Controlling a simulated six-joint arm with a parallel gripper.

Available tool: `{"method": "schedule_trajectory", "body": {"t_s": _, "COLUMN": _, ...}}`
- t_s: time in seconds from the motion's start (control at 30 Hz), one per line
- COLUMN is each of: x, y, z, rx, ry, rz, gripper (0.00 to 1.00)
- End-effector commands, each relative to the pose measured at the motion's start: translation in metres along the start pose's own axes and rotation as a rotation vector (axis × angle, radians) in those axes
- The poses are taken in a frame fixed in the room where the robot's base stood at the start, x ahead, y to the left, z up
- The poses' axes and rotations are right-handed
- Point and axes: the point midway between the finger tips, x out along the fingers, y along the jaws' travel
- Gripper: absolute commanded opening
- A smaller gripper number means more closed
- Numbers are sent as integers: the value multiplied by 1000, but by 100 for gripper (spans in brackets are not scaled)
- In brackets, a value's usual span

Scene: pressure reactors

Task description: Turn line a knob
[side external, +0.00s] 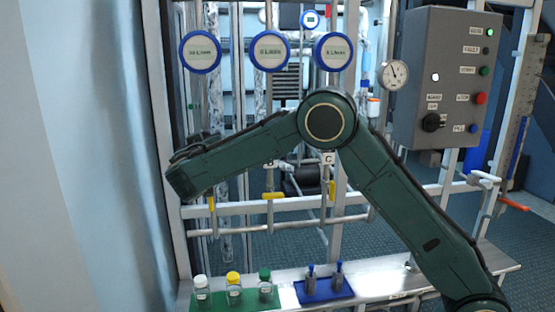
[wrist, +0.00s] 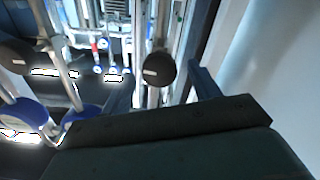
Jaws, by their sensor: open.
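A round dark knob (wrist: 160,67) with a small pale mark shows in the wrist view on a vertical pipe. It appears between the two fingers of my gripper (wrist: 162,82), which are spread apart with nothing gripped. I cannot tell how far beyond the fingertips the knob is, and its label is not readable. In the side view my forearm reaches left in front of the leftmost line, below the left blue-rimmed flow dial (side external: 200,52). There my wrist hides that line's knob, and the fingers are not clear.
Another dark knob (wrist: 15,55) is at the wrist view's left. In the side view, yellow handles (side external: 273,196) hang on the lines. A grey control box (side external: 436,120) stands at right, and capped bottles (side external: 234,288) stand on a green tray on the lower shelf.

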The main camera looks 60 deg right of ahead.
Motion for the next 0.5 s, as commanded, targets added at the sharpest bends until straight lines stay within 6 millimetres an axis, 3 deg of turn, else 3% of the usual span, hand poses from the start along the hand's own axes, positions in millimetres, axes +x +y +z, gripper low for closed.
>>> {"method": "schedule_trajectory", "body": {"t_s": 0.3, "x": -56, "y": -1, "z": -1, "rx": -1, "ry": 2, "rz": -3, "gripper": 61}}
{"method": "schedule_trajectory", "body": {"t_s": 0.5, "x": -82, "y": -1, "z": 0, "rx": -1, "ry": 1, "rz": -2, "gripper": 61}}
